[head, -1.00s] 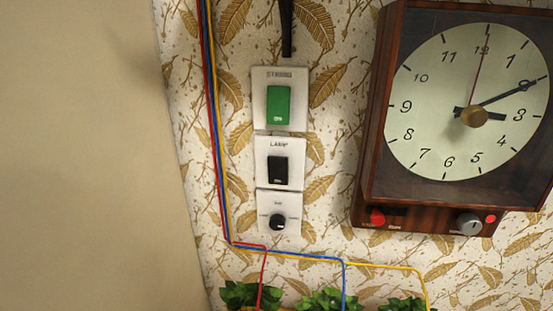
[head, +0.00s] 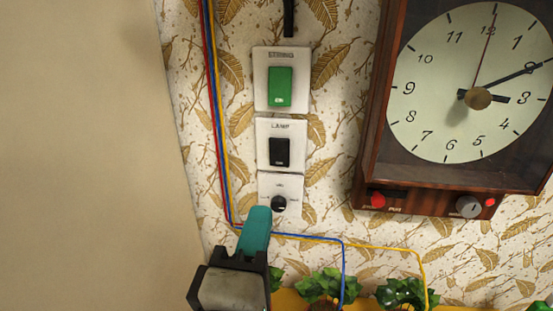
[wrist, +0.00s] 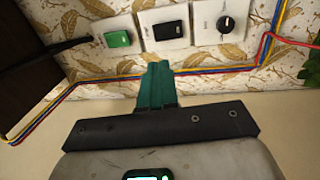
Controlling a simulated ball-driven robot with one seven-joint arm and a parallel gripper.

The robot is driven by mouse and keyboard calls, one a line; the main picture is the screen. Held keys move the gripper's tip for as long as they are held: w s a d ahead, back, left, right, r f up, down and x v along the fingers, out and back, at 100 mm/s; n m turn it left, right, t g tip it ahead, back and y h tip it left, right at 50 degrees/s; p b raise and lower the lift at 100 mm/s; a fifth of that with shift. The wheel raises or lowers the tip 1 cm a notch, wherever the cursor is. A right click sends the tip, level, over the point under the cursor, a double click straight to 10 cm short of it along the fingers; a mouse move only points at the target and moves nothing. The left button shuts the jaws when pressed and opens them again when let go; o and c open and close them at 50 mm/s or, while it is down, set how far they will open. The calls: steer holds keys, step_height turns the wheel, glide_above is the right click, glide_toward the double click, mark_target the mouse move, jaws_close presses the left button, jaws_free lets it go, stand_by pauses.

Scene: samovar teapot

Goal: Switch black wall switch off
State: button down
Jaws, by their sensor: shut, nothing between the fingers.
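The black wall switch (head: 280,152) sits on a white plate marked LAMP, in the middle of a column of three plates on the wall. It also shows in the wrist view (wrist: 168,30), beyond my fingertips. My gripper (head: 259,212) has teal fingers, shut and empty. In the head view its tips are below and left of the black switch, beside the lower left of the knob plate. In the wrist view the fingers (wrist: 157,68) point toward the black switch, with a gap of wall between in the picture.
A green switch (head: 280,87) is above and a black knob (head: 279,204) below. Red, blue and yellow wires (head: 218,130) run down the left and along the bottom. A wooden clock (head: 370,150) hangs at right; plants (head: 325,285) stand below.

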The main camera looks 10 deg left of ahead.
mark_target(280, 146)
steer(key=w+p, duration=0.1)
steer(key=w, duration=0.3)
steer(key=w+r+p, duration=0.1)
steer(key=w, duration=0.4)
steer(key=w+p, duration=0.1)
steer(key=w, duration=0.4)
steer(key=shift+d+r, duration=0.3)
steer(key=shift+w+r, duration=0.15)
steer(key=shift+w, duration=0.05)
steer(key=shift+s, duration=0.1)
